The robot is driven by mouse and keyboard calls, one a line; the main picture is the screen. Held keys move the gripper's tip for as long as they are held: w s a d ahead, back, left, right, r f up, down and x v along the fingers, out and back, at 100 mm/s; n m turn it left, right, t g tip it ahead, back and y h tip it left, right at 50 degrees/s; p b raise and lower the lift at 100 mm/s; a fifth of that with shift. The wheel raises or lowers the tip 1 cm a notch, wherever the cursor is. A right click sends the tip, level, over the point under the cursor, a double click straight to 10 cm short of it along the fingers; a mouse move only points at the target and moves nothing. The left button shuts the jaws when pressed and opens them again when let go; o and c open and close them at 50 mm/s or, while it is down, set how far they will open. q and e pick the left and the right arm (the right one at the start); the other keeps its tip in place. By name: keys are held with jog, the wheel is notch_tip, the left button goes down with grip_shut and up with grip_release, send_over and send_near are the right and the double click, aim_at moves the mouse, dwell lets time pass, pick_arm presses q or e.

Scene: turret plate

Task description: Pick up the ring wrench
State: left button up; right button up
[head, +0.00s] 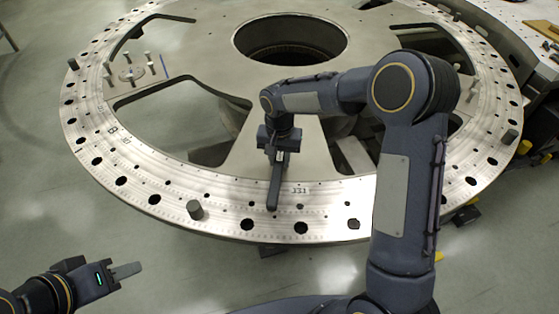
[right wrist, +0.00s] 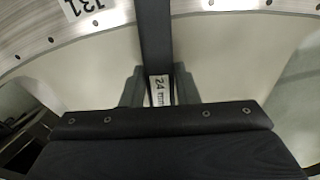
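The ring wrench (head: 274,188) is a long dark bar above the turret plate's (head: 230,196) near part, pointing toward the plate's front rim. My right gripper (head: 279,153) is at its upper end in the head view. In the right wrist view the wrench (right wrist: 154,40) runs up between the two fingers of my right gripper (right wrist: 159,88), which appear shut on it beside a white "24 mm" label. Its ring ends are not clearly visible. My left gripper (head: 127,270) is away from the plate at lower left, empty; its finger gap cannot be made out.
The plate has a round central hole (head: 290,40), large cutouts and a rim with many holes. A metal pin (head: 195,210) stands on the front rim, and several thin pins stand at the left. Another bench (head: 510,25) is at upper right.

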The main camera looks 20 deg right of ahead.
grip_shut()
jog(key=shift+r, duration=0.2)
